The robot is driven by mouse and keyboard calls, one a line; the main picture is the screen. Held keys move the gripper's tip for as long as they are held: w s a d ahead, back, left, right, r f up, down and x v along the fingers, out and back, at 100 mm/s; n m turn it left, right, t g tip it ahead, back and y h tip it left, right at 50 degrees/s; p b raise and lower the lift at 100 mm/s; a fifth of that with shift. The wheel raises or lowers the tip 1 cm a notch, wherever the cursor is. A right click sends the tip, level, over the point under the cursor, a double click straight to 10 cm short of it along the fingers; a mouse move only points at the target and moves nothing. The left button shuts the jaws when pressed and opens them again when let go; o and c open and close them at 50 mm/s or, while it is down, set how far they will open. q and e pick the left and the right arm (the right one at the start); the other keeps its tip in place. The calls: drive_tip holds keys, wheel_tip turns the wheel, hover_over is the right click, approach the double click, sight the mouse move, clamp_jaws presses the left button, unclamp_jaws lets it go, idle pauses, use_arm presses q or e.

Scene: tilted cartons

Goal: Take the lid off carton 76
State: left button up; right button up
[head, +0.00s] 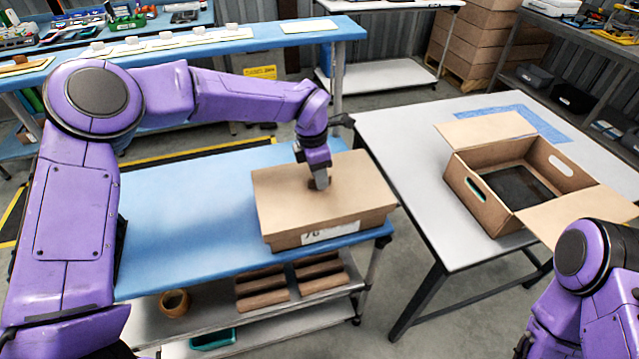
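Carton 76 (285,241) is a brown box near the right end of the blue-topped bench, with a white label reading 76 on its front. Its flat brown lid (285,205) is on top. My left gripper (320,184) points down at the middle of the lid, touching or just above it. Its fingertips are small and partly hidden, so I cannot tell whether they hold anything. My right arm shows at the lower right, and its gripper is out of the picture.
The blue bench top (180,215) is clear left of the carton. A light grey table (415,160) to the right bears an open carton (490,208) with flaps spread and a blue mat (525,122). A gap separates bench and table. Shelves (590,70) stand at the far right.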

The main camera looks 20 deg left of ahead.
use_arm(q)
drive_tip(key=shift+w+f, duration=0.1)
drive_tip(key=shift+f, duration=0.15)
clamp_jaws()
drive_tip(key=shift+r, duration=0.15)
